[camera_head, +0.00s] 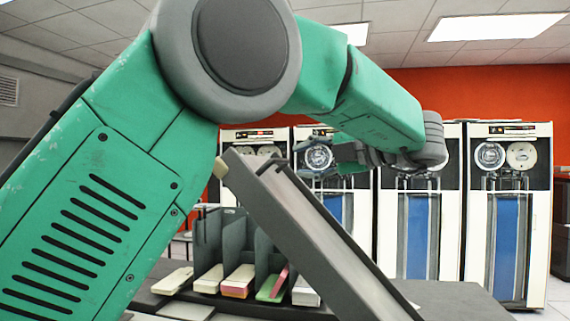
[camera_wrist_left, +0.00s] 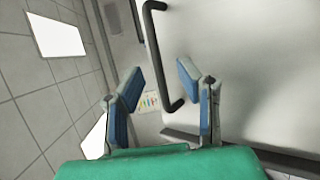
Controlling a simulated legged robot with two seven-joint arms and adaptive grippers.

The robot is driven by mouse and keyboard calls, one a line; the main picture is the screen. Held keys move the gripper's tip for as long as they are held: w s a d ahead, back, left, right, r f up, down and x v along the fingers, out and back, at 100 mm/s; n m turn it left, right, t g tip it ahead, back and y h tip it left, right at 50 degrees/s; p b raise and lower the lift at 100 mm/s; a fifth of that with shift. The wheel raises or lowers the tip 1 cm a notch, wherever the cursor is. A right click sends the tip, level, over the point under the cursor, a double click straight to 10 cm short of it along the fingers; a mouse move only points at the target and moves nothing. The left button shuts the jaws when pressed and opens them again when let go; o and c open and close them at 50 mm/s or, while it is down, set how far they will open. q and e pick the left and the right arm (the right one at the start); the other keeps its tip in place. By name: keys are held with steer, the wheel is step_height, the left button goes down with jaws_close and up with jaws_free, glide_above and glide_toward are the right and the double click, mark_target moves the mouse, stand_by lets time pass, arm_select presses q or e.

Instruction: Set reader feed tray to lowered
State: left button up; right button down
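A long dark grey channel with a pale inner face, which looks like the reader feed tray (camera_head: 310,235), slants steeply from upper left to lower right in the head view. A small tan piece (camera_head: 221,167) shows at its upper end. My left arm arches over it, and my left gripper (camera_head: 350,155) is up and beyond it, partly hidden by the wrist. In the left wrist view the blue-padded fingers of this gripper (camera_wrist_left: 160,95) are apart with nothing held. A black bar handle (camera_wrist_left: 158,55) on a grey panel shows between and beyond them. My right gripper is not in view.
Below the slanted channel, a dark rack (camera_head: 207,240) has several card stacks (camera_head: 238,280) in its pockets. White tape cabinets (camera_head: 450,215) stand along the orange back wall. A dark surface (camera_head: 455,300) at lower right looks clear. My arm hides much of the left side.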

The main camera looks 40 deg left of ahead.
mark_target(283, 161)
arm_select(q)
steer(key=a, duration=0.2)
steer(key=s+a, duration=0.1)
steer(key=a, duration=0.1)
steer(key=shift+s+a+f, duration=0.1)
steer(key=shift+a, duration=0.5)
steer(key=shift+a+f, duration=0.15)
jaws_close()
